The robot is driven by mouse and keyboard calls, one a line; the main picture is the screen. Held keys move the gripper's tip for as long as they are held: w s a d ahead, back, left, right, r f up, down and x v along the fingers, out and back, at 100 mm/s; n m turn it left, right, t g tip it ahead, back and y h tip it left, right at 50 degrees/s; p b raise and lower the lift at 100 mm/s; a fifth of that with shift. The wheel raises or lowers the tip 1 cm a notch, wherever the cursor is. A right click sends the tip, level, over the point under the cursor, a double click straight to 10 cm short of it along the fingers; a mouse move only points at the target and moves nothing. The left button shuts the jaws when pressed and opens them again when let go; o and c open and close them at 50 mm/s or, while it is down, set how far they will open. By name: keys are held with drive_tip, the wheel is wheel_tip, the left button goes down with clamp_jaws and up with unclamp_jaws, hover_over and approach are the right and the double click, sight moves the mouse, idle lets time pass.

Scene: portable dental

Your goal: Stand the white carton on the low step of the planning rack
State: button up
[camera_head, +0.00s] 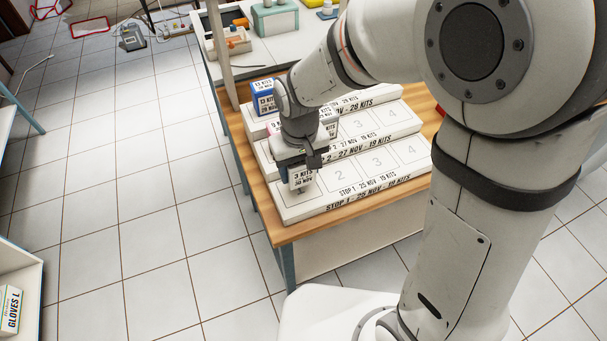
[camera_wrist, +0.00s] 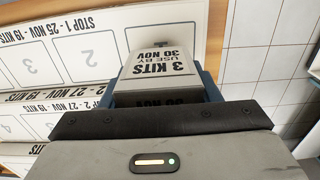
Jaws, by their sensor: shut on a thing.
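The planning rack (camera_head: 352,198) is a white three-step block on a wooden-topped table; its low front step reads STOP 1 and has numbered slots. My gripper (camera_head: 303,166) is over the left end of that low step, pointing down. It is shut on the white carton (camera_head: 301,179), whose label reads 3 KITS, USE BY 30 NOV. In the wrist view, the white carton (camera_wrist: 163,55) sits between the blue-grey fingers, beside slot 2. The carton looks roughly upright over the slot 1 area. I cannot tell whether its base touches the step.
A blue-and-white carton (camera_head: 263,97) stands at the left end of the top step. Slots 2 to 4 of the low step are clear. A white table (camera_head: 290,50) with bins stands behind.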

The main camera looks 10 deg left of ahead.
sight(299, 180)
drive_tip(key=shift+s+f, duration=0.15)
drive_tip(key=shift+f, duration=1.8)
drive_tip(key=shift+a+f, duration=0.1)
drive_tip(key=shift+f, duration=0.05)
drive_tip(key=o, duration=1)
